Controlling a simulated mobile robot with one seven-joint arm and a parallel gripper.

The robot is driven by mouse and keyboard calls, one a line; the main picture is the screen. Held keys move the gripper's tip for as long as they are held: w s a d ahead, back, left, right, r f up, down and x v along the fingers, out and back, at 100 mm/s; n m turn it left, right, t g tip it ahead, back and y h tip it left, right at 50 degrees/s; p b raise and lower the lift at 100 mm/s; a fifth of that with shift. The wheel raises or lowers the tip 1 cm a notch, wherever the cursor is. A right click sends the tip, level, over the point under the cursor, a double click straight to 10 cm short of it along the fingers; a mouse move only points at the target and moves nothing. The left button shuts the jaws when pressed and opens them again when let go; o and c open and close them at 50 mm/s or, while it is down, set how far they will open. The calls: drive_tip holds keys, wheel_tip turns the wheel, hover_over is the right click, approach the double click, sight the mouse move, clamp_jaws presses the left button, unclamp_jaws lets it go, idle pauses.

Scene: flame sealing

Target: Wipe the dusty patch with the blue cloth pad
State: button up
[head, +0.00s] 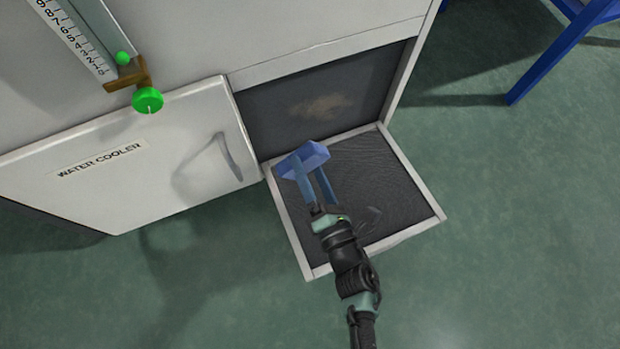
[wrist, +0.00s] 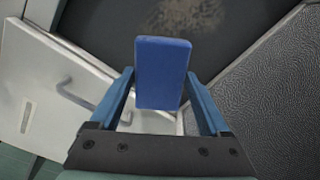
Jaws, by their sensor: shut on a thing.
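The blue cloth pad (head: 305,158) is held between the fingers of my gripper (head: 315,180). In the wrist view the pad (wrist: 163,72) stands between the two blue fingers of my gripper (wrist: 160,100). The dusty patch (head: 320,107) is a tan smudge on the dark panel (head: 265,128) inside the open compartment. The patch also shows at the top of the wrist view (wrist: 188,14), beyond the pad. The pad appears apart from the patch, in front of and below it in the head view.
A lowered flap with a dark textured inner face (head: 375,175) and pale rim lies below the compartment. Left of it is a white door (head: 120,165) labelled WATER COOLER, with a handle. A green knob (head: 147,99) and scale (head: 75,38) are above. A blue frame (head: 560,50) stands far right.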

sight(299, 150)
drive_tip(key=shift+w+f, duration=0.2)
drive_tip(key=shift+f, duration=0.55)
drive_tip(key=shift+b+x, duration=0.7)
drive_tip(key=shift+x, duration=2.25)
drive_tip(key=shift+b+x, duration=0.45)
drive_tip(key=shift+x, duration=0.5)
drive_tip(key=shift+r, duration=0.2)
